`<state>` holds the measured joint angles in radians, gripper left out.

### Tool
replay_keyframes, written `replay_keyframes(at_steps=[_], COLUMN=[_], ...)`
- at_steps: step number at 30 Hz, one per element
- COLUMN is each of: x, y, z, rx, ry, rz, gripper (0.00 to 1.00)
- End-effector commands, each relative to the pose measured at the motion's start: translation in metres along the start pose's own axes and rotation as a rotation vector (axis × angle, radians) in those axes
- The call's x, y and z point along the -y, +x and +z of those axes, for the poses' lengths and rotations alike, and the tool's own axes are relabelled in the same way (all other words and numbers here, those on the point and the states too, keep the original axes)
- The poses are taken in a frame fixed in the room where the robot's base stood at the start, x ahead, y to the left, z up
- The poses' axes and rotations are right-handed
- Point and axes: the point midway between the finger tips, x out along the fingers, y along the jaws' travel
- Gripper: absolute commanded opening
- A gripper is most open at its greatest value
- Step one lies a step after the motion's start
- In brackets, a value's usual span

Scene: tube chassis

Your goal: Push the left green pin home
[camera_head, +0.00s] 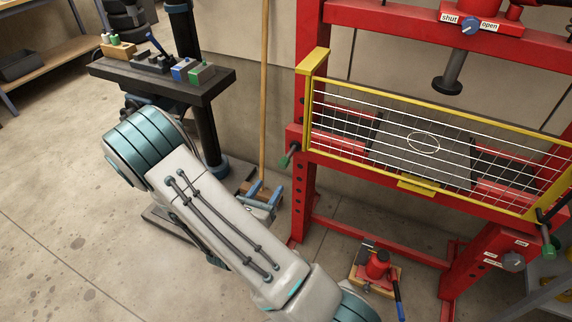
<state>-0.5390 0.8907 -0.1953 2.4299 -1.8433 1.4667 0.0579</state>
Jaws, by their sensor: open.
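The left green pin (288,155) shows at the left upright of the red press (299,192), level with the red crossbeam. Its dark grip and green end stick out in front of the upright, pointing down and left. How deep its shank sits is hidden. A second green-ended pin (548,243) sticks out at the right upright. My arm crosses the lower middle of the view and leaves at the bottom edge. My gripper is not in view.
A yellow-framed wire guard (432,123) fronts the press above the crossbeam. A red jack with a blue handle (378,266) stands on the floor under the press. A broom-like pole (264,90) leans on the wall. A dark stand (215,85) carries small boxes. Floor at left is clear.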

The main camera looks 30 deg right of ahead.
Motion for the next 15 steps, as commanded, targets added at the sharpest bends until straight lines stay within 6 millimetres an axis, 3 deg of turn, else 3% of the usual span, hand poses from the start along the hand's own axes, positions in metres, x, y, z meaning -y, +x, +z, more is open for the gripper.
replay_keyframes(at_steps=[7, 15], x=[-0.004, -0.004], y=[0.022, 0.080], z=[-0.003, -0.003], rx=[0.006, 0.005], ry=[-0.012, -0.011], rz=[0.018, 0.015], gripper=[0.51, 0.51])
